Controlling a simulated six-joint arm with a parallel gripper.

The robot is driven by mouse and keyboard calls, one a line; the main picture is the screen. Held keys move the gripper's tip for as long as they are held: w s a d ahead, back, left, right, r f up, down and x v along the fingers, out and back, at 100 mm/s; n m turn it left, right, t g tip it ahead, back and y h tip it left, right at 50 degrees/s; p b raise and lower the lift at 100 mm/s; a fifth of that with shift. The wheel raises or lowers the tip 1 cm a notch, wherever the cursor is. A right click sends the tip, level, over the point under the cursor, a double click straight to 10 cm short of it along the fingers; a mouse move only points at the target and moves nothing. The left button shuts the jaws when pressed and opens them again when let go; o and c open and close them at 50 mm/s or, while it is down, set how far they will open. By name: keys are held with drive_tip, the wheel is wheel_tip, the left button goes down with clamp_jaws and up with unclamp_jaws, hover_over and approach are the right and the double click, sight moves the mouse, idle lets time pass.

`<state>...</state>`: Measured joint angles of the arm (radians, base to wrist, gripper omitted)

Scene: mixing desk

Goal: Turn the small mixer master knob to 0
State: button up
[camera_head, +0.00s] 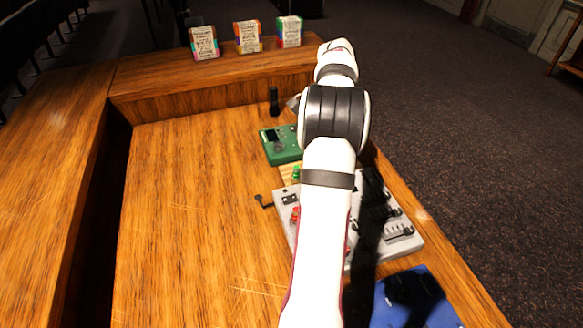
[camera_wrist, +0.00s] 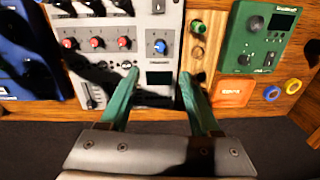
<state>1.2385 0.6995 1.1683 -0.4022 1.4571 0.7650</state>
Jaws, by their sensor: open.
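A pale grey mixer (camera_wrist: 120,60) with red knobs and a single blue knob (camera_wrist: 160,46) fills the upper left middle of the wrist view. In the head view the mixer (camera_head: 283,222) is partly hidden behind my arm. I cannot read which knob is marked master. A narrow wooden unit (camera_wrist: 187,62) with a green knob (camera_wrist: 197,27) stands beside the mixer. My gripper (camera_wrist: 158,74) is open and empty. Its two green fingertips appear just below the blue knob in the wrist view, apart from it. The head view does not show the fingers.
A green device (camera_wrist: 255,40) stands beside the wooden unit. An orange box (camera_wrist: 233,93) and tape rolls (camera_wrist: 293,86) lie near it. A blue device (camera_head: 415,300) is at the mixer's near side. The desk's left half (camera_head: 190,220) is clear. Three small boxes stand on the back ledge.

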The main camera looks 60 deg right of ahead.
drive_tip(key=f, duration=1.4)
drive_tip(key=shift+w+d+f, duration=0.15)
drive_tip(key=shift+w+f, duration=0.15)
drive_tip(key=shift+f, duration=0.05)
clamp_jaws()
